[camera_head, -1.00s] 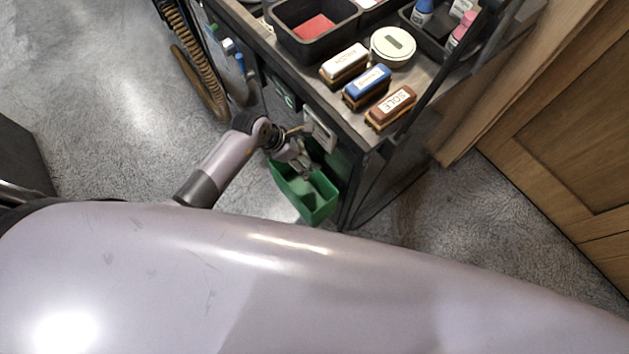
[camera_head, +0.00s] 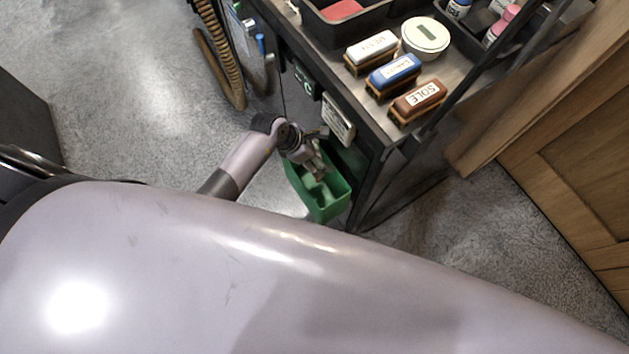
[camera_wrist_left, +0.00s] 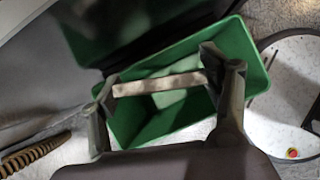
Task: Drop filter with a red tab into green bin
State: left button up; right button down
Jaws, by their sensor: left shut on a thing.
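My left gripper (camera_head: 316,168) is over the open top of the green bin (camera_head: 334,207), which hangs low at the side of the cart. In the left wrist view, its two fingers are shut on the ends of a pale grey-white flat filter (camera_wrist_left: 160,85), seen nearly edge-on. The filter is above the opening of the green bin (camera_wrist_left: 245,45), with the bin's inside showing around it. No red tab can be made out on the filter. My right gripper is not in view.
The dark cart carries several labelled brushes, among them a brown one (camera_head: 418,101) and a blue one (camera_head: 393,75), and a round white tin (camera_head: 425,37). A brown coiled hose (camera_head: 222,60) hangs at its left. A wooden cabinet (camera_head: 575,150) stands to the right.

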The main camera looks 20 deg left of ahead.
pick_arm(q)
jog(key=o, duration=1.4)
jog(key=v, duration=1.2)
